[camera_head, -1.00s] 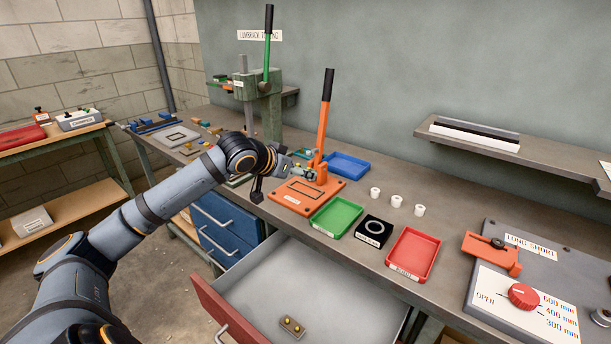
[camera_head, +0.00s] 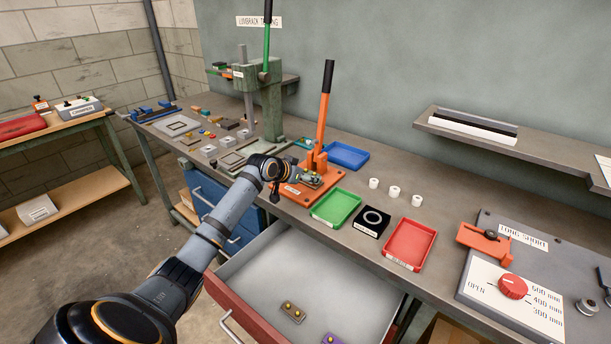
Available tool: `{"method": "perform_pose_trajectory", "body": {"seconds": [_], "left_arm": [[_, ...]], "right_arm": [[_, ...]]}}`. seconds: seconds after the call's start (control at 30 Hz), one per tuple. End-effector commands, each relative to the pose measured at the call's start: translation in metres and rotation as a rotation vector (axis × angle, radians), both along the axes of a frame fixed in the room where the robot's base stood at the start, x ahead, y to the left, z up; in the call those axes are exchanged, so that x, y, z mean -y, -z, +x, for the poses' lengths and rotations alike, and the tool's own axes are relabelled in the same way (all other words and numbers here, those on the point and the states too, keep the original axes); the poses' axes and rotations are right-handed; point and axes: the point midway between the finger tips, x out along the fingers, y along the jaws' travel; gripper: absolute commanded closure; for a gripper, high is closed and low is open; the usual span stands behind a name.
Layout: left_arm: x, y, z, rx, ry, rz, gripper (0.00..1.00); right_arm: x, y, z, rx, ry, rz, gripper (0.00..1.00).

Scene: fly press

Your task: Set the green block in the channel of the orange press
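The orange press (camera_head: 322,150) stands on the bench, with its lever upright and black-tipped and its flat orange base (camera_head: 289,192) on the bench top. My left arm comes in from the lower left, and my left gripper (camera_head: 312,179) is over the press base, close to the foot of the lever. It is small and partly hidden by its own wrist, so I cannot tell whether its fingers are open or shut. I cannot clearly make out the green block; small greenish and yellowish detail shows at the gripper. The channel is hidden behind the gripper and wrist. My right gripper is out of view.
A green tray (camera_head: 318,216), black ring block (camera_head: 359,229) and red tray (camera_head: 389,261) line the bench front. A blue tray (camera_head: 348,147) lies behind. The open drawer (camera_head: 262,262) below holds a brown block (camera_head: 293,312) and a purple block (camera_head: 331,340). A green press (camera_head: 272,105) stands left.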

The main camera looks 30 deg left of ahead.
Motion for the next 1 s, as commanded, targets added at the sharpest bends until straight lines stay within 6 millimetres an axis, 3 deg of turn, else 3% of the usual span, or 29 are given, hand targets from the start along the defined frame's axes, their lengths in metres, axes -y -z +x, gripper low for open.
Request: {"method": "perform_pose_trajectory", "body": {"seconds": [0.77,0.8,0.93,1.0], "left_arm": [[0.0,0.018,0.0,0.0,0.0,0.0,0.69],[0.0,0.018,-0.001,-0.001,0.0,0.0,0.29],[0.0,0.019,-0.001,-0.002,-0.001,-0.001,0.12],[0.0,0.019,-0.001,-0.002,-0.001,-0.001,0.12]], "right_arm": [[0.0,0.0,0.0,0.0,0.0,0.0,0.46],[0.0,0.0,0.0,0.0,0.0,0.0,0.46],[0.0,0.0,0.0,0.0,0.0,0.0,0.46],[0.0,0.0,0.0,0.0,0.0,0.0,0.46]]}}
